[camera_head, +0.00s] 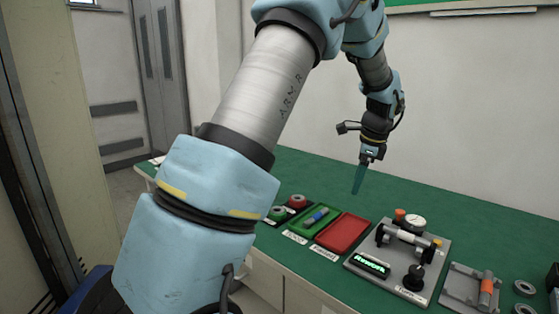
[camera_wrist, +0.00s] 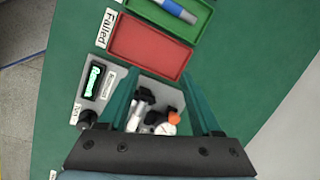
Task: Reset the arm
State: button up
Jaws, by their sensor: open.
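My gripper (camera_head: 358,188) hangs above the green table, pointing down, with its teal fingers apart from everything below. In the wrist view, my gripper (camera_wrist: 160,76) shows two separated fingers with nothing held between them. Below and between the fingers is the grey test fixture (camera_wrist: 153,90), partly hidden by the gripper body. My arm reaches from the lower left up and over to the right in the head view.
The green table (camera_head: 470,205) bears a red tray (camera_head: 343,233), empty, a green tray (camera_head: 302,229) with a blue-and-grey part (camera_head: 316,216), and the fixture (camera_head: 386,275) with a dial and display. A grey holder (camera_head: 462,290) with an orange-and-grey part stands right.

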jog(key=s+a+n+h, duration=0.1)
jog(key=s+a+n, duration=0.3)
jog(key=a, duration=0.5)
jog(key=s+a+n, duration=0.2)
jog(key=a+n, duration=0.5)
jog(key=a, duration=0.2)
jog(key=s+a+f+n, duration=0.3)
jog(key=s+a+n, duration=0.7)
jog(key=s+a, duration=0.1)
jog(key=shift+s+a+g+h, duration=0.3)
jog(key=shift+s+g, duration=0.1)
jog(key=shift+s, duration=0.2)
dwell(0.4)
